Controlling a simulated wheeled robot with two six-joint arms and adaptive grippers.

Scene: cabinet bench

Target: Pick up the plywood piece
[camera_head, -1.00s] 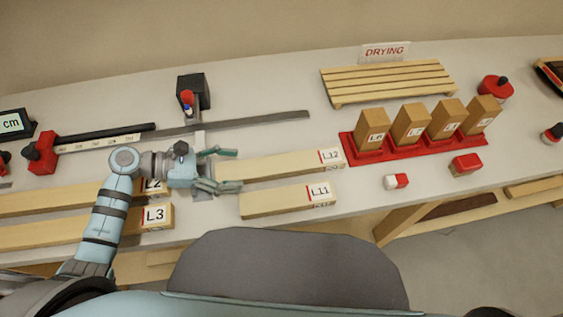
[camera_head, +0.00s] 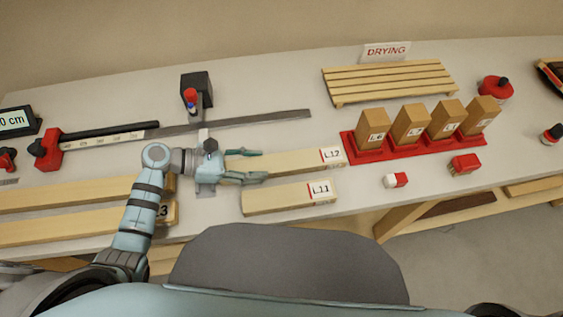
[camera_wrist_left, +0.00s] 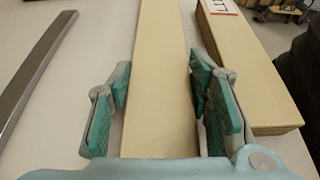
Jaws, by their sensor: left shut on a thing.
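The plywood piece labelled L12 (camera_head: 300,160) is a long pale strip lying on the bench, its label at the right end. My left gripper (camera_head: 260,165) is at its left end, with one finger along each long side. In the left wrist view, the same strip (camera_wrist_left: 160,45) runs between the green finger pads of my left gripper (camera_wrist_left: 160,88), which is shut on it. A shorter strip labelled L11 (camera_head: 285,199) lies in front, apart from the gripper. It also shows in the left wrist view (camera_wrist_left: 245,65). My right gripper is out of view.
Two long strips (camera_head: 70,224) lie at the left, partly behind my arm. A metal rule (camera_head: 255,120) and a black stop block (camera_head: 197,86) stand behind the gripper. A red rack (camera_head: 363,156) with upright wood blocks and a slatted drying rack (camera_head: 390,80) are at right.

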